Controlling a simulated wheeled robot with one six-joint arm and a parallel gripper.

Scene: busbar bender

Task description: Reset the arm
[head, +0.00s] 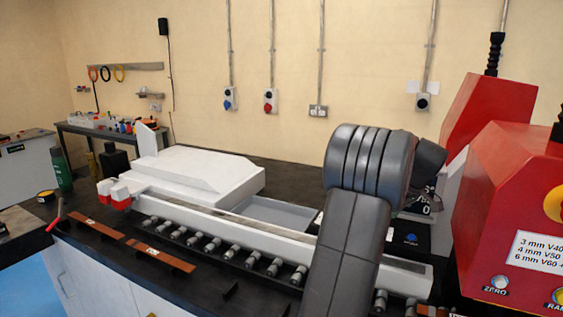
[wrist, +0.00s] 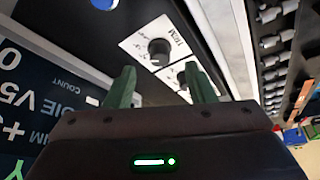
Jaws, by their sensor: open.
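My arm (head: 355,215) rises from the bottom of the head view and bends away toward the red machine. My gripper is hidden behind the arm there. In the wrist view my gripper (wrist: 160,80) shows two green fingers spread apart with nothing held between them. A dark knob (wrist: 160,52) on a white plate marked TRIM lies beyond the fingertips. A second plate with a knob (wrist: 186,76) is partly hidden by the right finger. I cannot tell how far the fingers are from the knobs.
A display (wrist: 35,95) reading DIE V50 is at left in the wrist view. The red machine (head: 510,215) stands right of my arm, with labelled buttons. A pale rail (head: 230,222) and several rollers (head: 213,244) cross the dark bench. Brown strips (head: 148,257) lie in front.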

